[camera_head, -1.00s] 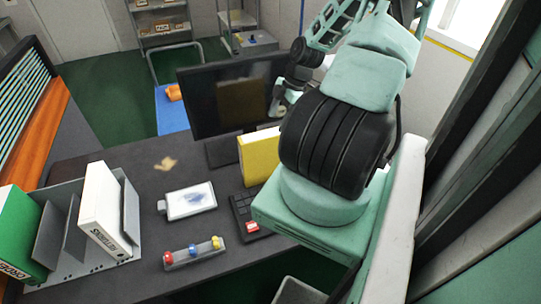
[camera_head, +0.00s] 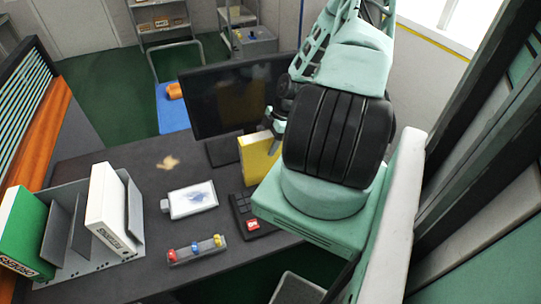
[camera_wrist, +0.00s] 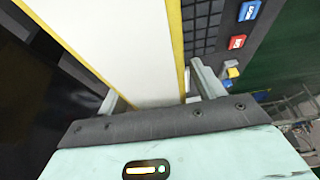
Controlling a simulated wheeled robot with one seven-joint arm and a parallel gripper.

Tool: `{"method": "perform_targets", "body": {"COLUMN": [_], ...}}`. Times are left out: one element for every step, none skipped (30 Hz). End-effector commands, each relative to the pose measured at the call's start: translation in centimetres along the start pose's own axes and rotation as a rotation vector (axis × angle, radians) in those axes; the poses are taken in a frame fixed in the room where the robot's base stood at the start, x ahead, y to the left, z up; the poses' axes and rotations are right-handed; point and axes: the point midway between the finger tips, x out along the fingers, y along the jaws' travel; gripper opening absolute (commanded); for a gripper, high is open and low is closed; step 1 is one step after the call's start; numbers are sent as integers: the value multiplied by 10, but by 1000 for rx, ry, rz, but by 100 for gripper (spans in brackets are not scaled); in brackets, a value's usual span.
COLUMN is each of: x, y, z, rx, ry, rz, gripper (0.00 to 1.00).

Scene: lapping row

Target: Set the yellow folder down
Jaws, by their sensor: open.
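The yellow folder (camera_head: 259,156) stands upright on the dark desk, between the monitor and the keyboard. In the wrist view its white page side (camera_wrist: 135,45) with yellow covers runs up between my fingers. My gripper (camera_wrist: 158,88) is open, with one finger on each side of the folder's near end. I cannot tell whether either finger touches it. In the head view my gripper (camera_head: 276,120) is at the folder's upper right, partly hidden by my arm. The folder's lower right part is hidden by my arm.
The monitor (camera_head: 225,95) stands behind the folder and the keyboard (camera_head: 244,208) lies in front. A white pad (camera_head: 190,200), a tray with coloured knobs (camera_head: 196,250) and a grey rack (camera_head: 125,262) with binders occupy the left. The desk (camera_head: 110,160) has bare space behind the pad.

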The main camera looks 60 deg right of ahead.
Motion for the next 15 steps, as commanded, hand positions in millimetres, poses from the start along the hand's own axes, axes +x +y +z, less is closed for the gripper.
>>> {"method": "perform_targets", "body": {"x": [0,0,0,0,0,0,0,1,1,2,2,2,3,3,4], "y": [0,0,0,0,0,0,0,0,0,0,0,0,0,0,0], "z": [0,0,0,0,0,0,0,0,0,1,1,1,1,1,2], "rx": [0,0,0,0,0,0,0,0,1,1,1,1,1,1,1], "ry": [0,0,0,0,0,0,0,0,0,0,0,1,0,1,1], "rz": [0,0,0,0,0,0,0,0,0,0,0,0,0,0,0], "gripper": [67,67,67,67,67,67,67,67,67,67,67,67,67,67,67]}}
